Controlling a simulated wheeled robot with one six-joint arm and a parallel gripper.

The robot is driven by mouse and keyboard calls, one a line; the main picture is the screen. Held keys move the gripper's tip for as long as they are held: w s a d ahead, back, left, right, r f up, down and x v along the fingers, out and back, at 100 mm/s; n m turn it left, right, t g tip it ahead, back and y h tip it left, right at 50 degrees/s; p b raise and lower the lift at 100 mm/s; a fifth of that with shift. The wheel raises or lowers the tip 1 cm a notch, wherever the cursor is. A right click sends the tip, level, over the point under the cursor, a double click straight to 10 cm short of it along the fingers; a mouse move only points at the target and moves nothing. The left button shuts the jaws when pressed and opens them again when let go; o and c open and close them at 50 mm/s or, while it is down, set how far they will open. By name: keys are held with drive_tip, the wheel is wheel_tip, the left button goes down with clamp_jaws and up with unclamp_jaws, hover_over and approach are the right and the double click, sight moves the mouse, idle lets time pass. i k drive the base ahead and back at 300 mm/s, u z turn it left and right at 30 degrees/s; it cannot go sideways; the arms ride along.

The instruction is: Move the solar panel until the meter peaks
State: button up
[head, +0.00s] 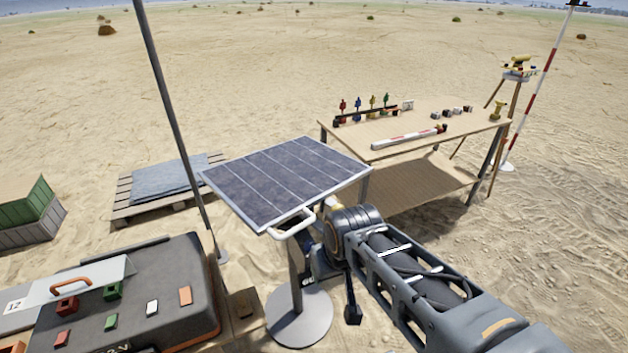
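The solar panel (285,176) is a dark blue, framed panel tilted on a post with a round grey base (300,318). It stands in the middle of the head view. A pale loop handle (293,224) sticks out from its near edge. My arm reaches in from the lower right and ends right beside this handle. My gripper (318,232) is mostly hidden behind my own wrist, so I cannot tell whether its fingers are around the handle or only beside it. I cannot make out a meter or its reading.
A wooden table (440,133) with small coloured items and a red-and-white rod (405,138) stands behind right. A dark case (150,305) with coloured blocks is at lower left. A thin pole (175,120) rises left of the panel. A pallet (125,205) lies behind left.

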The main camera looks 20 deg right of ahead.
sight(268, 187)
drive_tip(key=u, duration=1.45)
drive_tip(key=k, duration=0.5)
drive_tip(key=z, duration=1.7)
drive_tip(key=k, duration=0.55)
drive_tip(key=u, duration=0.85)
drive_tip(key=i, duration=0.45)
